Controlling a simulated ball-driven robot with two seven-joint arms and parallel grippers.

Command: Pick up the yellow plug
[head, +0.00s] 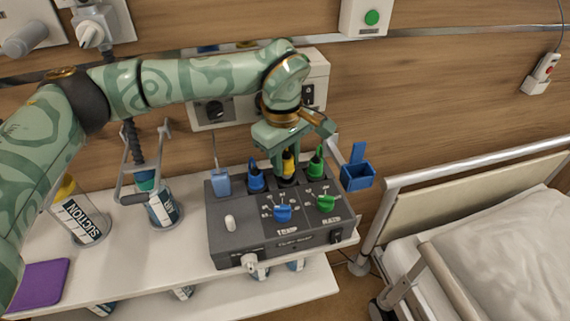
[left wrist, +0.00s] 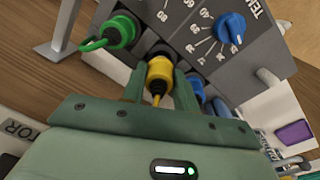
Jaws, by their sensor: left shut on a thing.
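The yellow plug (head: 288,164) is at the back row of the dark grey control box (head: 235,243), between a blue plug (head: 256,181) and a green plug (head: 316,164). My left gripper (head: 287,172) reaches down over it from above and is shut on it. In the left wrist view the yellow plug (left wrist: 160,73) is between the two green fingers (left wrist: 159,88), its dark end toward the box. I cannot tell whether it is fully seated in its socket. The fingers partly hide the blue plug in the left wrist view. My right gripper is not in view.
The box has a blue knob (head: 283,213) and a green knob (head: 326,203) on top. It stands on a white shelf (head: 150,262) with suction bottles (head: 82,221) at left. A small blue holder (head: 357,176) and bed rail (head: 450,167) are at right.

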